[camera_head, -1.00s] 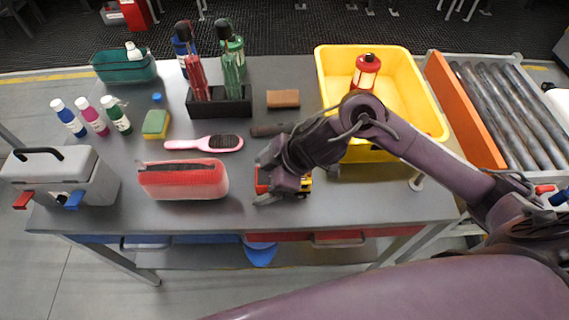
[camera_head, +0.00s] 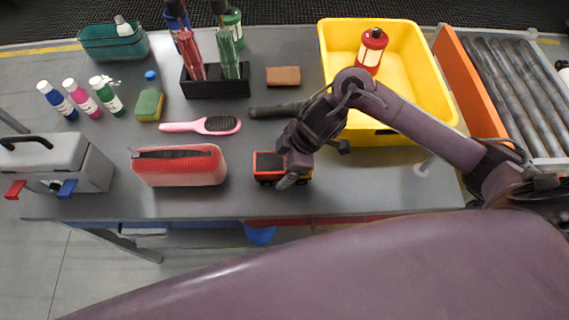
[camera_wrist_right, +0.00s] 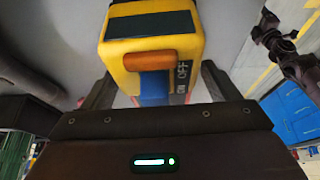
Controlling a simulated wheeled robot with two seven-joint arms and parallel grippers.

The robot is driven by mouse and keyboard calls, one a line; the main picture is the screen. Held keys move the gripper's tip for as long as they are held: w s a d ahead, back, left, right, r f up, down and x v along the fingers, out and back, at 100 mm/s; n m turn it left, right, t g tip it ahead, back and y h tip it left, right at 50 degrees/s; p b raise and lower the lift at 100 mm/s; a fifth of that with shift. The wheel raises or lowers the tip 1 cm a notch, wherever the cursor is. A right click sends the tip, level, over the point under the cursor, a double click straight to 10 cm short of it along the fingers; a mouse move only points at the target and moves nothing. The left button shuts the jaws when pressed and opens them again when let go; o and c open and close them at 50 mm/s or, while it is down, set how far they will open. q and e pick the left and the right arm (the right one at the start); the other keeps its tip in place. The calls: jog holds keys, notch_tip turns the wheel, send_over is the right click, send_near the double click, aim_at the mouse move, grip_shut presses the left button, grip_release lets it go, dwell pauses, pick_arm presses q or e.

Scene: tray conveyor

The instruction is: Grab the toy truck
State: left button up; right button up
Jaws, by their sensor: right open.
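The toy truck (camera_head: 267,168) stands on the grey table near its front edge, with a red-orange body, a dark bed and a little yellow at its right end. My right gripper (camera_head: 288,177) is low over the truck's right part and hides some of it. In the right wrist view a yellow block with an orange bar and "OFF" lettering, seemingly the truck (camera_wrist_right: 152,30), lies just ahead of the open fingers (camera_wrist_right: 158,85). I cannot tell whether they touch it.
A red case (camera_head: 180,168) stands close left of the truck. A pink hairbrush (camera_head: 185,127) and a dark-handled tool (camera_head: 275,110) lie behind. A yellow crate (camera_head: 420,115) holding a red lantern (camera_head: 371,48) is at the back right, beside rollers (camera_head: 510,90).

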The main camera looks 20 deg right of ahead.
pick_arm(q)
jog(key=shift+w+d, duration=0.1)
jog(key=shift+d, duration=0.05)
pick_arm(e)
jog(key=c, duration=1.2)
jog(key=shift+o, duration=0.2)
